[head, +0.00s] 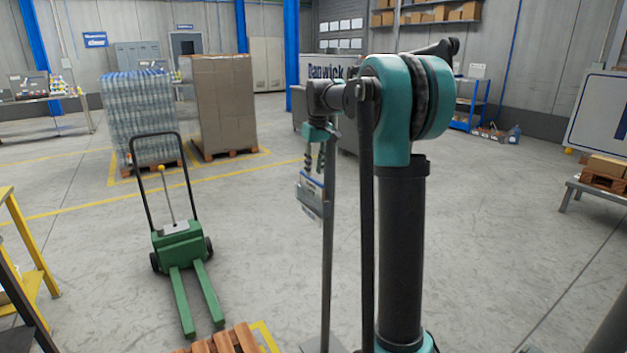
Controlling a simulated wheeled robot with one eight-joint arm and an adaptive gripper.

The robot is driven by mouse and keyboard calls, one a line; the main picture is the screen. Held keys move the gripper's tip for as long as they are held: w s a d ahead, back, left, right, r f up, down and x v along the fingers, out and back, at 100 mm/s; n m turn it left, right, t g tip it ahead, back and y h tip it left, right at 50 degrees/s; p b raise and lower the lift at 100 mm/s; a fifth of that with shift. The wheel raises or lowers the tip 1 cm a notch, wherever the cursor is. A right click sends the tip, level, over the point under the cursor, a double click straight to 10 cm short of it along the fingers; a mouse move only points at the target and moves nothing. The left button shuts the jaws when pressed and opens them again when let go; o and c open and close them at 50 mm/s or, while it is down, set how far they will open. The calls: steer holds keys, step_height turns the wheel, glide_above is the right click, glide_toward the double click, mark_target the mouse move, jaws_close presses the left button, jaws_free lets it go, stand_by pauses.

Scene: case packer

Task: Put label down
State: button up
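My gripper (315,170) hangs pointing down near the middle of the head view, with its dark fingers close together. The label (311,196), a small flat white and grey card with a blue band, hangs tilted at the fingertips. The fingers appear shut on its upper edge. The label is in the air, well above the floor, and seems to overlap a thin grey post (328,260) in the picture. I cannot tell whether it touches the post.
A green pallet truck (181,245) stands on the left, near a wooden pallet (225,342) at the bottom. Wrapped bottles (143,120) and a tall carton stack (222,105) stand behind it. A yellow frame (30,255) is at the left edge. Open floor lies right of my arm.

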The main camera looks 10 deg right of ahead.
step_height(320, 180, up, 6)
steer(key=shift+s+d, duration=0.15)
steer(key=shift+s, duration=0.2)
steer(key=s+d+f+m+t, duration=0.1)
steer(key=s+f+m, duration=0.1)
steer(key=s+f, duration=1.3)
steer(key=s+d+f+m+t, duration=0.2)
steer(key=s+f, duration=1.3)
steer(key=s, duration=0.4)
steer(key=shift+s+f+m+h, duration=0.2)
steer(key=shift+s+m+h, duration=0.1)
steer(key=shift+s, duration=0.05)
